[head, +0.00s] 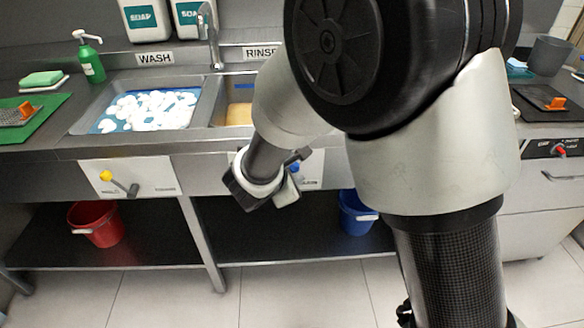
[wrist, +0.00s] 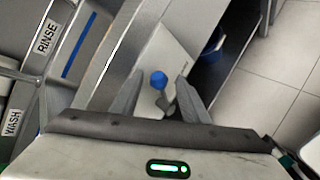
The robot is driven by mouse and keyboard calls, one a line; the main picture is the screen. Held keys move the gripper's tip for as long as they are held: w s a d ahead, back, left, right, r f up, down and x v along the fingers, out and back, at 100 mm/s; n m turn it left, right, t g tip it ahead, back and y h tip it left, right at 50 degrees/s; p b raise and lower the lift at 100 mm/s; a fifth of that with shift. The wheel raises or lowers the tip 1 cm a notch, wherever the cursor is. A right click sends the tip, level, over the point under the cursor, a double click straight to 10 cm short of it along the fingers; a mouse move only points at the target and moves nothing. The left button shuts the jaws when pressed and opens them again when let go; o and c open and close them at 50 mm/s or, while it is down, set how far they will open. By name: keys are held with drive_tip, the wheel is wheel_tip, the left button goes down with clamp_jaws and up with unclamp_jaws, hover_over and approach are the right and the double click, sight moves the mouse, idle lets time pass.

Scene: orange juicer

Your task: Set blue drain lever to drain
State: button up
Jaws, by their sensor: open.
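The blue-knobbed drain lever is on a white panel on the front of the counter, below the rinse basin. In the wrist view its blue knob (wrist: 158,79) shows between my two open fingers, with a grey handle partly hidden near the right finger. In the head view only a bit of the blue knob (head: 294,168) shows beside my gripper (head: 290,195), which is in front of the panel. My gripper (wrist: 158,92) is open in the wrist view and holds nothing. I cannot tell whether a finger touches the lever.
A yellow-knobbed lever (head: 106,176) sits on another white panel at the left, under the wash basin (head: 78,122) with foam. A red bucket (head: 97,222) and a blue bucket (head: 357,212) stand on the lower shelf. My arm hides much of the counter's right part.

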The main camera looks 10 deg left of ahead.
drive_tip(key=shift+s+r, duration=0.1)
drive_tip(key=p+v, duration=0.3)
drive_tip(key=v, duration=1.4)
drive_tip(key=shift+p, duration=0.35)
drive_tip(key=shift+d+r, duration=0.15)
drive_tip(key=s+d+r+m+g+h, duration=0.1)
drive_tip(key=s+d+r+m+g, duration=0.15)
drive_tip(key=d+m, duration=0.75)
drive_tip(key=s+d+r+m+g+h, duration=0.1)
drive_tip(key=d+r+m+g+h, duration=0.25)
drive_tip(key=d, duration=1.15)
drive_tip(key=s+d+r+m+y, duration=0.35)
drive_tip(key=s+m+y, duration=0.2)
drive_tip(key=m, duration=0.45)
wheel_tip(320, 180, up, 21)
drive_tip(key=p, duration=2.1)
drive_tip(key=shift+a+r+t, duration=0.2)
drive_tip(key=shift+a+t, duration=0.05)
drive_tip(key=shift+t, duration=0.05)
